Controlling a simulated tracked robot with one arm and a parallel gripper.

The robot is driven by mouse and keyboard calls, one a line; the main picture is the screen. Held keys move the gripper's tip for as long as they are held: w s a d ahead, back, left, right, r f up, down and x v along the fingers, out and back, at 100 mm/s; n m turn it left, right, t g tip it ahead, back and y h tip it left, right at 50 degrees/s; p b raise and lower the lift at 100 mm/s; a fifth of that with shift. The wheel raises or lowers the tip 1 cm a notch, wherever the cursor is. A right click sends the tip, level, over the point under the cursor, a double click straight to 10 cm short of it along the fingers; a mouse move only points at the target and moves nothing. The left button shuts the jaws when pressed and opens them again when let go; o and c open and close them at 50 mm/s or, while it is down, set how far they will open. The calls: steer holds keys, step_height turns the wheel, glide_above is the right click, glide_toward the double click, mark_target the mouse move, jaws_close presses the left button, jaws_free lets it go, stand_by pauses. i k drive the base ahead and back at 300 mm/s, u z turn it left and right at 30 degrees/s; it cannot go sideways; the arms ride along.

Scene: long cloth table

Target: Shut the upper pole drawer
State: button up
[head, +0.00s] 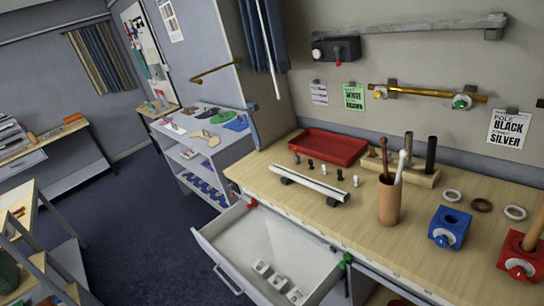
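A pale grey drawer (222,258) stands pulled well out from under the front edge of the wooden worktop (420,245). Its front panel faces the lower left and has a long bar handle (228,281). Several small white blocks with round tops (278,282) lie inside, towards the lower end. The drawer's lower right part is cut off by the picture edge. No label on it can be read, and no drawer shows beneath it. My gripper is not in view.
A red tray (328,148), a pale rail (310,185), a brown cup with rods (390,203) and a blue block (449,228) stand on the worktop. A red knob (252,203) and a green knob (346,260) sit by the drawer opening. Dark floor (140,225) lies clear to the left.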

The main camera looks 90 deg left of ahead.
mark_target(240, 236)
steer(key=u, duration=4)
steer(key=k, duration=0.7)
steer(key=z, duration=0.85)
steer(key=i, duration=0.95)
steer(key=z, duration=0.05)
